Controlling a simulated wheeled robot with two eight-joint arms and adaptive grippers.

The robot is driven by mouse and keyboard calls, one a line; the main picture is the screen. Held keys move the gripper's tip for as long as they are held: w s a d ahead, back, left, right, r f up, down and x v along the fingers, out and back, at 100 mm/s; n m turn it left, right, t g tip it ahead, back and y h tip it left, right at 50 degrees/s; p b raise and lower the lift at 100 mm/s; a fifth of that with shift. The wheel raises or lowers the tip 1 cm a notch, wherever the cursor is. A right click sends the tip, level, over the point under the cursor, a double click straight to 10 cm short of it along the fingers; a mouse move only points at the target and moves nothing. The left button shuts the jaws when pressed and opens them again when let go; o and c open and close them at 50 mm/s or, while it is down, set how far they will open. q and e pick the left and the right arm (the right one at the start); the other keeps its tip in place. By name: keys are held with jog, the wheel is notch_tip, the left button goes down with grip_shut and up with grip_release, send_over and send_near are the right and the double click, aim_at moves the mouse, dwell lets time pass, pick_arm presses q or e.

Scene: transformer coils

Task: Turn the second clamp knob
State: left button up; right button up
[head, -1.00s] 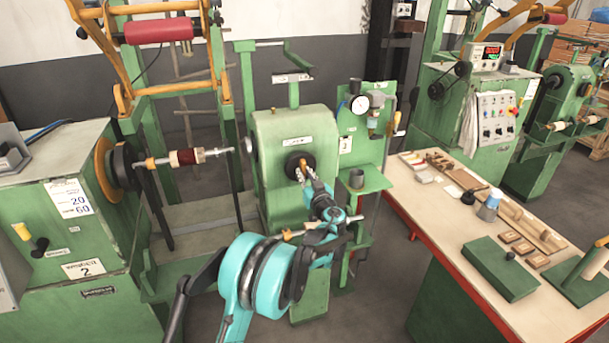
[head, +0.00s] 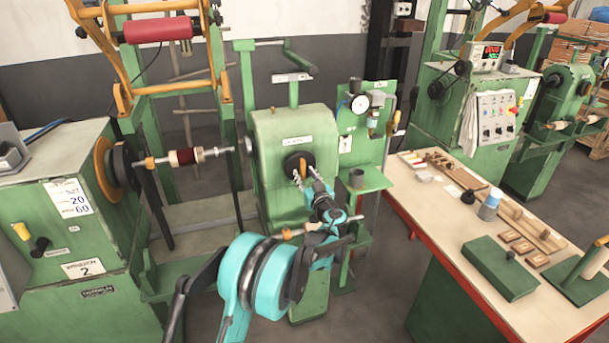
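An orange clamp knob (head: 304,167) stands on the black round hub on the front face of the green machine housing (head: 277,130) in the middle. My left gripper (head: 306,179) reaches up to this hub from below. Its silver fingers are spread apart, with their tips close to the knob. Whether a finger touches the knob is too small to tell. Another orange knob (head: 150,163) sits on the spindle at the left, beside the dark red coil (head: 184,157). My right gripper is not in view.
An orange-tipped rod (head: 288,234) shows beside my forearm. A workbench (head: 447,222) with tools and a green box is at the right.

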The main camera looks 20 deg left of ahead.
pick_arm(q)
jog(key=v, duration=1.1)
jog(key=shift+s+d, duration=0.1)
